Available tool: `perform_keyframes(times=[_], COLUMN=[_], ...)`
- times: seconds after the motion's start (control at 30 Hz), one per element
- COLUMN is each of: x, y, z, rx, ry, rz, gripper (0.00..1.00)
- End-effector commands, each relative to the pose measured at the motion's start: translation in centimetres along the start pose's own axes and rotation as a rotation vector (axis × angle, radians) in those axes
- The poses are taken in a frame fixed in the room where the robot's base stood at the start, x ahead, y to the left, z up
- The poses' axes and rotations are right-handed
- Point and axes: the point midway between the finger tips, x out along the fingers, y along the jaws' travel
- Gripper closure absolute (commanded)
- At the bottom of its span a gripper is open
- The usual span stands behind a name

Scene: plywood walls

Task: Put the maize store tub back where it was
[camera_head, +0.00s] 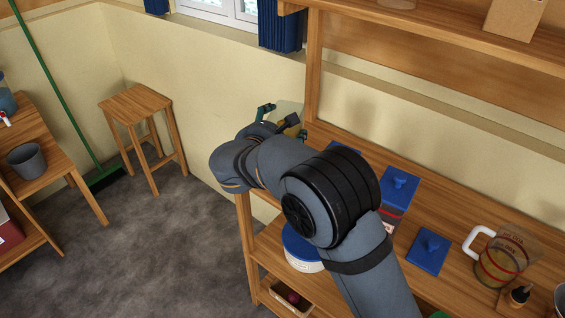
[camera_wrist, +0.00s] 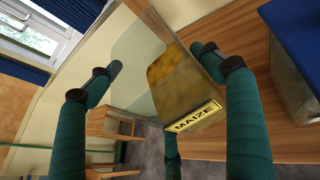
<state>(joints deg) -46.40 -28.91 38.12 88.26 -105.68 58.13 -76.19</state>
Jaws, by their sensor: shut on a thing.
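The maize store tub (camera_wrist: 178,82) is clear, holds yellow-brown grain and carries a yellow label reading MAIZE. It lies between the dark green fingers of my gripper (camera_wrist: 156,60), which is shut on it. In the head view my gripper (camera_head: 278,118) is at the far left end of the wooden shelf unit, by its upright post. The tub (camera_head: 291,108) shows there only in part, behind my wrist and fingers. I cannot tell whether its base touches the shelf board (camera_head: 465,215).
A blue-lidded container (camera_head: 400,185), another blue lid (camera_head: 428,250) and a measuring jug (camera_head: 500,258) stand along the shelf board to the right. A round blue-lidded tub (camera_head: 302,250) is lower down. A stool (camera_head: 140,105) stands on the floor at left. Open floor lies between.

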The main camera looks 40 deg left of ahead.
Motion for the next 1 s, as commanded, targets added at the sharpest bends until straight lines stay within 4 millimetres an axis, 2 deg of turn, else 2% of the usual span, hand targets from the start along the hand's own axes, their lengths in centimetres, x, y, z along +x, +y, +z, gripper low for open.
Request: perform_keyframes(times=[0.1,0.27,0.5,0.97,1.0], x=[0.8,1.3,2.5,2.9,2.8], y=[0.1,0.0,0.0,0.1,0.0], z=[-1.9,-3.1,-6.0,-6.9,-7.0], rx=[-0.004,0.000,-0.002,0.001,0.000], ry=[-0.002,-0.003,-0.002,-0.004,-0.001], rz=[0.001,0.001,0.001,0.002,0.001], gripper=[0.71,0.71,0.71,0.71,0.18])
